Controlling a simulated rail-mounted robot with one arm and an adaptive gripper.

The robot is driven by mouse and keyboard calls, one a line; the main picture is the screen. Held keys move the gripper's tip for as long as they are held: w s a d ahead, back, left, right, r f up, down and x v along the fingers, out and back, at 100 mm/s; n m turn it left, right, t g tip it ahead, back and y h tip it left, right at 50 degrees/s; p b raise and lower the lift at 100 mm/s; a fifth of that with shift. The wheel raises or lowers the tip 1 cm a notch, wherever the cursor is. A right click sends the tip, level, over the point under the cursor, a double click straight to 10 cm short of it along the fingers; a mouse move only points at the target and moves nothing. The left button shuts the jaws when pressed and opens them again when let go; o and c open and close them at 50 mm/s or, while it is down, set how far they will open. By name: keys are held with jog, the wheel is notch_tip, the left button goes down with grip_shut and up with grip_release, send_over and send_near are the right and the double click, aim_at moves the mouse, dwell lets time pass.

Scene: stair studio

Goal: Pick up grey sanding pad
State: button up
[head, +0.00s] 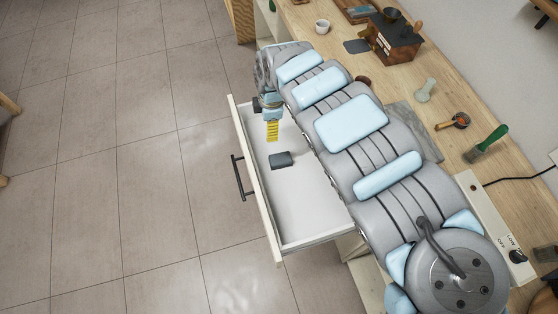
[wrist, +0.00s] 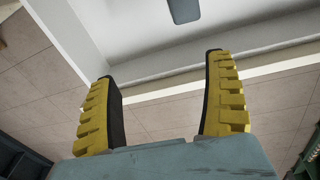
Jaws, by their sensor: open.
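The grey sanding pad (head: 281,160) lies on the white floor of the open drawer (head: 310,205), towards its far end. A dark grey piece at the top edge of the wrist view (wrist: 184,11) looks like the same pad, partly cut off. My gripper (head: 272,138) is over the far part of the drawer, just beyond the pad in the head view. In the wrist view its yellow ridged fingers (wrist: 160,68) are spread wide with nothing between them. The pad lies ahead of the fingertips, apart from them.
The drawer's front wall, with a black handle (head: 238,177), stands at the left. My arm covers part of the worktop. Open tiled floor lies left.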

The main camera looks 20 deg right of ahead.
aim_at(281, 158)
jog(key=s+d+f+g, duration=0.1)
jog(key=s+d, duration=0.2)
jog(key=s, duration=0.1)
jog(key=shift+h, duration=0.3)
jog(key=f+b, duration=0.2)
jog(key=f, duration=0.4)
jog(key=f+b, duration=0.3)
jog(key=f, duration=0.3)
jog(key=shift+a, duration=0.2)
jog(key=shift+w+a+f+b, duration=0.1)
jog(key=shift+f+b, duration=0.3)
jog(key=shift+f, duration=0.95)
jog(key=shift+a+f+b, duration=0.1)
jog(key=shift+f+b, duration=0.25)
jog(key=shift+f, duration=0.95)
jog(key=shift+d, duration=0.1)
jog(key=c, duration=1.3)
